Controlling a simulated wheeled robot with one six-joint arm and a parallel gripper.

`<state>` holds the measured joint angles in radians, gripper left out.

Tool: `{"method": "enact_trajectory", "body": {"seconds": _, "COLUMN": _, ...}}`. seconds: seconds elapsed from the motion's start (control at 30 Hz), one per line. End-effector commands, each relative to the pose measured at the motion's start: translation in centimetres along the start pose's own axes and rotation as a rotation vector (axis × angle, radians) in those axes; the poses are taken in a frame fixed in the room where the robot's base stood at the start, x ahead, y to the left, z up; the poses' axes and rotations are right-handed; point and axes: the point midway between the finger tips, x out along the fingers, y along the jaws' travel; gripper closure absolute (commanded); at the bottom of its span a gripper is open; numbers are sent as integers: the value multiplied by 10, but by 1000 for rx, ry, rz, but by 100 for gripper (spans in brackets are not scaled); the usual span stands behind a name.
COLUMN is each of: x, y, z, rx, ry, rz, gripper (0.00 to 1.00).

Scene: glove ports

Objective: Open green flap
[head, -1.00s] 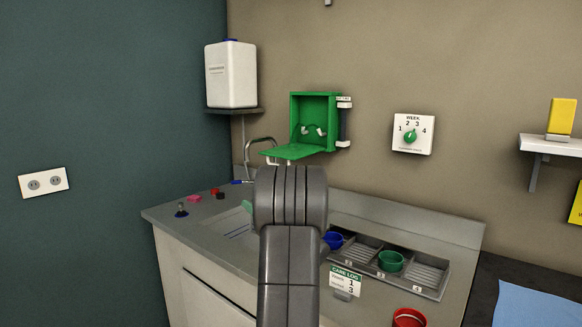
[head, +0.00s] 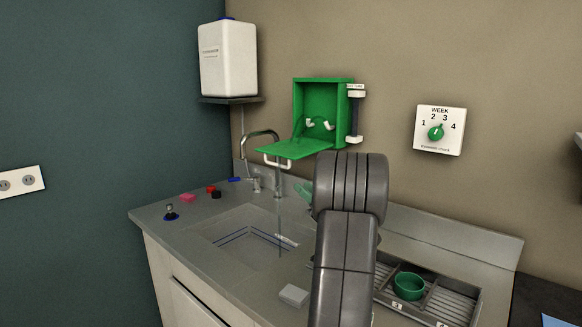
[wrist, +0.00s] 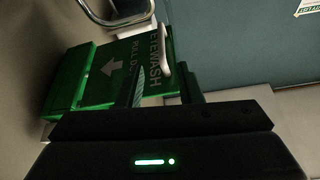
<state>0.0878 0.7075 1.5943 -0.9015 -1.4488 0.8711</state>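The green flap (head: 299,149) of the wall-mounted green box (head: 323,108) is lowered, sticking out nearly level from the box's bottom edge. A white handle (head: 277,162) shows below its front edge. In the wrist view the flap (wrist: 100,75) bears an arrow and the partly hidden word EYEWASH, with the white handle (wrist: 161,48) along its edge. My gripper (wrist: 160,88) looks open, its two dark fingers apart near the handle end; contact is unclear. In the head view my arm hides most of the gripper; a teal fingertip pad shows below and right of the flap.
A faucet (head: 262,140) arches over the sink (head: 245,235), left of my arm. A white jug (head: 228,58) stands on a shelf to the left. A week dial (head: 440,130) is at right. A green cup (head: 408,286) sits in the divided tray (head: 455,300).

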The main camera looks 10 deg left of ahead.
Motion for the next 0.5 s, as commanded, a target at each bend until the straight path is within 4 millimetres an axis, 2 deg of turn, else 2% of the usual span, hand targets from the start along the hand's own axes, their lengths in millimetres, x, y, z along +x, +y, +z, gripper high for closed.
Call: {"method": "enact_trajectory", "body": {"seconds": 0.5, "x": 94, "y": -1, "z": 0, "rx": 0, "ry": 0, "rz": -3, "gripper": 67}}
